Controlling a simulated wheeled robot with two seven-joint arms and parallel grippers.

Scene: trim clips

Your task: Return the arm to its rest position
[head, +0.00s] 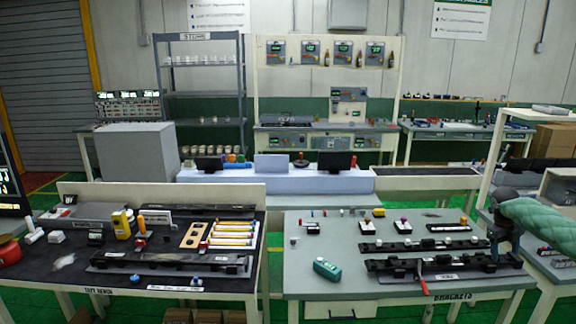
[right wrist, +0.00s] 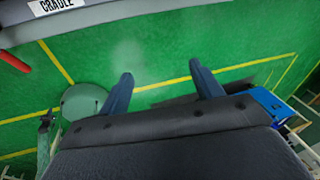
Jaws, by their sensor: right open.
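My right arm (head: 540,222), in a green quilted sleeve, comes in from the right in the head view. Its dark gripper (head: 497,248) hangs at the right end of the grey bracket table (head: 310,288). In the right wrist view the two fingers of the right gripper (right wrist: 161,70) stand apart with nothing between them, and green floor shows beyond them. My left gripper is in neither view.
Two long black fixtures (head: 440,264) lie on the bracket table, with a red-handled part (head: 421,279) at the front one. A teal case (head: 327,269) lies left of them. The left bench (head: 75,277) is crowded. A table edge with a "CRADLE" label (right wrist: 55,5) crosses the wrist view.

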